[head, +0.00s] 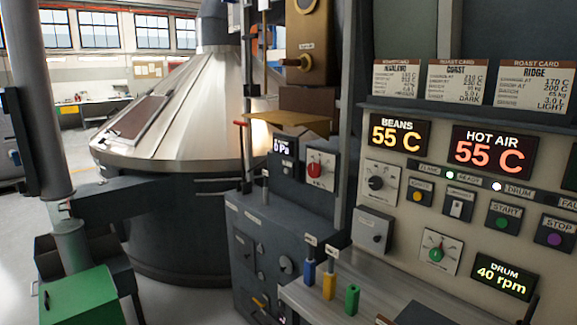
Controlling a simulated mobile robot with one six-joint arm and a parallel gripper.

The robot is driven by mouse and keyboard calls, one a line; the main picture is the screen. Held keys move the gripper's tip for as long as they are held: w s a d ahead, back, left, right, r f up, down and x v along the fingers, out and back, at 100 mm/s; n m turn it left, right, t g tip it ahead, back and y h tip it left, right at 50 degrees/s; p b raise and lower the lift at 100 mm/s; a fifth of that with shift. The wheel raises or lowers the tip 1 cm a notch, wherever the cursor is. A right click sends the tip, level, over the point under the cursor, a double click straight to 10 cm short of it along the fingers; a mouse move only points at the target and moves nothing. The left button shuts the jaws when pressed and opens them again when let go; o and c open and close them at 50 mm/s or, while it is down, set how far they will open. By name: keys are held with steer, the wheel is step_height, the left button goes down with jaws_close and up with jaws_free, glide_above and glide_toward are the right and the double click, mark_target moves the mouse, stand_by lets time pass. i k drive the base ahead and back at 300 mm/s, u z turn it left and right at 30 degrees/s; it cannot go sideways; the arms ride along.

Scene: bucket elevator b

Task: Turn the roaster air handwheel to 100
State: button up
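I cannot pick out for certain a handwheel marked roaster air. A red knob (314,169) sits on a pale plate beside a small display (284,147) reading 0 Pa, in the middle of the head view. A brass fitting with a knob (300,62) is mounted above it on a brown housing. A small round grey part (286,265) shows on the dark cabinet front below; its kind is unclear. The small labels are too blurred to read. My gripper is not in view.
The control panel (400,215) fills the right, with BEANS and HOT AIR displays at 55 C and DRUM at 40 rpm. Blue, yellow and green levers (328,286) stand on the ledge. A large metal cone vessel (185,105) and green box (80,298) are left.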

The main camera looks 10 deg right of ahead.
mark_target(314, 168)
steer(key=u, duration=0.45)
steer(key=i, duration=0.7)
steer(key=u, duration=0.75)
steer(key=i, duration=0.75)
steer(key=u, duration=0.35)
